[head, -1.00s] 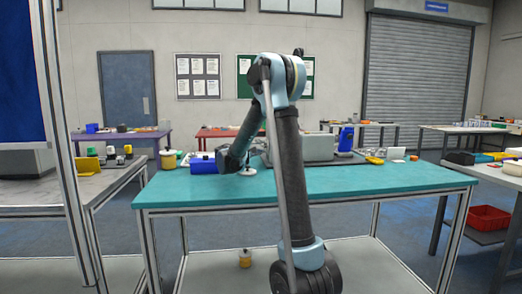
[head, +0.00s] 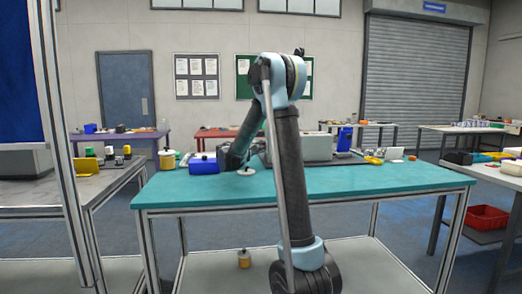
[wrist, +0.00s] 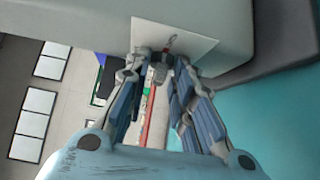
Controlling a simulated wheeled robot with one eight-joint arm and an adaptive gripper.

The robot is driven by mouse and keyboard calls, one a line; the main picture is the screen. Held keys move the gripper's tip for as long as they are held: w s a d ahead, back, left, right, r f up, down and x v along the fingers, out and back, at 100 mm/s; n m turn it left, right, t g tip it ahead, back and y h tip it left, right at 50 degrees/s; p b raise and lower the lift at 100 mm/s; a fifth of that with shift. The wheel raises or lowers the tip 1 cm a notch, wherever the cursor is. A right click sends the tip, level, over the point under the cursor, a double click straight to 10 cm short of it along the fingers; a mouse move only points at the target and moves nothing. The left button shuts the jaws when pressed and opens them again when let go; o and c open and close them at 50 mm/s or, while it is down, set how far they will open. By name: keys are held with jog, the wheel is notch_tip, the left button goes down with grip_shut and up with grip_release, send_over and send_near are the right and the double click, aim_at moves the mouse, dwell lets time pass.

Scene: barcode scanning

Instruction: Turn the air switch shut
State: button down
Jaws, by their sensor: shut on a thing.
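The air switch (wrist: 160,68) is a small grey fitting with a thin reddish tip, in front of a white plate (wrist: 203,46) on a grey housing (wrist: 235,18) in the wrist view. My gripper (wrist: 159,66) has its two jointed fingers on either side of the switch, with the fingertips closed on it close to the plate. The fingertips partly hide the switch, and its exact angle is hard to tell. In the head view the grey housing (head: 314,147) stands on the teal table, partly behind my arm; the gripper's fingertips are hidden there.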

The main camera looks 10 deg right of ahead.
jog(key=shift+w+a+r+n+g+y, duration=0.1)
jog(key=shift+w+r+n+g+y, duration=0.35)
jog(key=shift+n+g, duration=1.3)
jog(key=shift+w+a+n+g+y, duration=0.15)
jog(key=shift+n+g+y, duration=0.8)
jog(key=shift+g, duration=1.35)
jog(key=shift+w+r+n+g+y, duration=0.3)
jog(key=shift+n+g, duration=1.4)
jog(key=shift+g, duration=0.35)
jog(key=c, duration=1.7)
grip_release()
jog(key=shift+f, duration=0.15)
jog(key=v, duration=1.2)
jog(key=shift+w, duration=0.25)
